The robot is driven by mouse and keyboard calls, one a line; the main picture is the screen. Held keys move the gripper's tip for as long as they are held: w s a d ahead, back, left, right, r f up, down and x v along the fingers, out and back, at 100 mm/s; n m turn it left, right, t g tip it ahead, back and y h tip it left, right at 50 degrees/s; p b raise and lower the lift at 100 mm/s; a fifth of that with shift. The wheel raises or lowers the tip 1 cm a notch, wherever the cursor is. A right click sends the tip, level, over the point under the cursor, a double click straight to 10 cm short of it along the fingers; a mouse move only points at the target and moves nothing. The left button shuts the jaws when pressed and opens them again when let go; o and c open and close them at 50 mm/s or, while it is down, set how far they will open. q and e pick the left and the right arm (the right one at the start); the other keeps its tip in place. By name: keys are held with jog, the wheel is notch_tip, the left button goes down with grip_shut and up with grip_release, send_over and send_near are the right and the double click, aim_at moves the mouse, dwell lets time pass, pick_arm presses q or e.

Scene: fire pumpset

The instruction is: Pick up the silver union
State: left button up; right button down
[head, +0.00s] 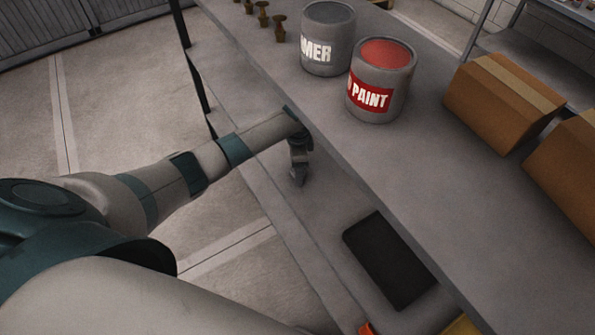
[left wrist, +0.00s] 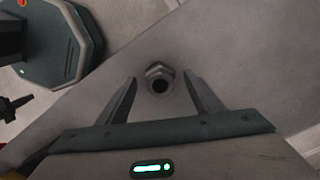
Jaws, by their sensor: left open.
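The silver union (left wrist: 158,77) is a small grey hex fitting with a dark round bore. In the left wrist view it sits on a flat grey surface, between the tips of my open left gripper (left wrist: 161,80). There is a gap on both sides, and the fingers do not visibly touch it. In the head view my left arm reaches to the worktable's front edge, with the wrist end (head: 298,172) pointing down beside it. The fingers are not clear there, and I cannot make out the union. My right gripper is not in view.
A worktable (head: 475,190) carries a grey can (head: 328,40), a red paint can (head: 380,82), several brass fittings (head: 263,14) and cardboard boxes (head: 503,100). A lower shelf shows below its edge with a dark flat item (head: 388,260). The surface around the union is clear.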

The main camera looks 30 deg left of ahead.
pick_arm(q)
jog(key=shift+f, duration=0.25)
grip_shut()
dwell(0.3)
jog(key=shift+r, duration=0.2)
jog(key=shift+r+b, duration=0.4)
jog(key=shift+r, duration=0.15)
notch_tip(320, 180, up, 2)
jog(key=shift+r+b, duration=0.1)
jog(key=shift+b, duration=0.45)
jog(key=s+d+b, duration=0.1)
jog(key=s+d, duration=0.2)
jog(key=d, duration=0.2)
jog(key=s+d+b, duration=0.1)
jog(key=s+d, duration=0.2)
jog(key=d, duration=0.2)
jog(key=s+d+b, duration=0.1)
jog(key=s+d, duration=0.2)
jog(key=d, duration=0.2)
jog(key=shift+d+b, duration=0.25)
jog(key=shift+b, duration=0.1)
